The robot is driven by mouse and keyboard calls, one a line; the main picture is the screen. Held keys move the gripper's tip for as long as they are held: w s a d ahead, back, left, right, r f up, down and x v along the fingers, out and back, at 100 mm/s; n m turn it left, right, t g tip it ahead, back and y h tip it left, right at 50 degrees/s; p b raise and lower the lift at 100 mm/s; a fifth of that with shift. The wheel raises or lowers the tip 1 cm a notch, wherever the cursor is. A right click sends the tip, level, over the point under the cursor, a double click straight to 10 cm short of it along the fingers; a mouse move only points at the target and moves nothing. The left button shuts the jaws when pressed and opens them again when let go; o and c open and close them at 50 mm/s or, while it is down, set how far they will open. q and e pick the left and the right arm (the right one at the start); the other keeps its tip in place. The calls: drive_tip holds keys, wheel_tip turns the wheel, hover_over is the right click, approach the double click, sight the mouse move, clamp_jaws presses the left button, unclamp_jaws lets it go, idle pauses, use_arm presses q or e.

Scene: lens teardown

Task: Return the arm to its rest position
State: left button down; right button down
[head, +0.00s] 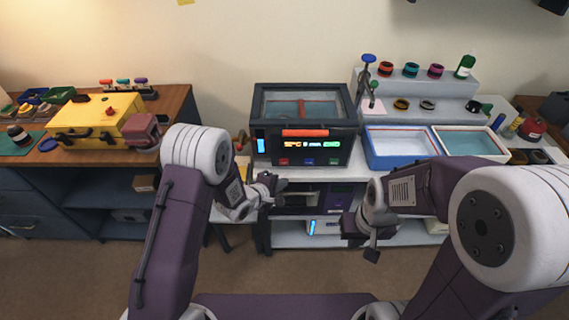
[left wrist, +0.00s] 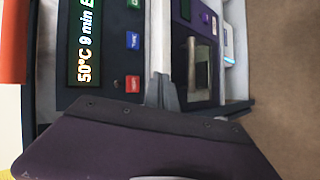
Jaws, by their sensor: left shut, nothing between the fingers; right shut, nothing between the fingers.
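My left gripper (head: 279,184) is shut and empty, just in front of the dark box machine with the glass lid (head: 304,120). In the left wrist view its closed fingers (left wrist: 162,92) point toward the machine's front, near the lower edge of the panel with the lit display (left wrist: 88,40). My right gripper (head: 371,250) is shut and empty, hanging low in front of the shelf under the bench. Both arms reach forward from my body.
Blue and white trays (head: 398,147) stand right of the machine, below a stepped rack (head: 418,84) with rings and a green bottle (head: 465,66). A yellow case (head: 98,120) sits on the left desk. Open floor (head: 110,262) lies in front.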

use_arm(q)
drive_tip(key=shift+a, duration=0.1)
idle(0.3)
drive_tip(key=w+a+r+t+y, duration=0.1)
drive_tip(key=a+r, duration=0.3)
drive_tip(key=r, duration=0.4)
drive_tip(key=w+a+r+t+y, duration=0.2)
drive_tip(key=a+r, duration=0.3)
drive_tip(key=r, duration=0.2)
drive_tip(key=s+a+f+m+g+y, duration=0.1)
drive_tip(key=s+a+f+m+g, duration=0.1)
drive_tip(key=s, duration=0.7)
drive_tip(key=s+a+f+m+g+y, duration=0.1)
drive_tip(key=s+a+f+m+g, duration=0.2)
drive_tip(key=s+m+g, duration=0.2)
drive_tip(key=s+a+f+m+g+y, duration=0.1)
drive_tip(key=s+a+f+m+g, duration=0.1)
drive_tip(key=s, duration=1)
drive_tip(key=a+m+g, duration=0.1)
drive_tip(key=m+g, duration=0.1)
drive_tip(key=m, duration=0.1)
drive_tip(key=shift+s+f+p, duration=0.3)
drive_tip(key=shift+f+p, duration=0.05)
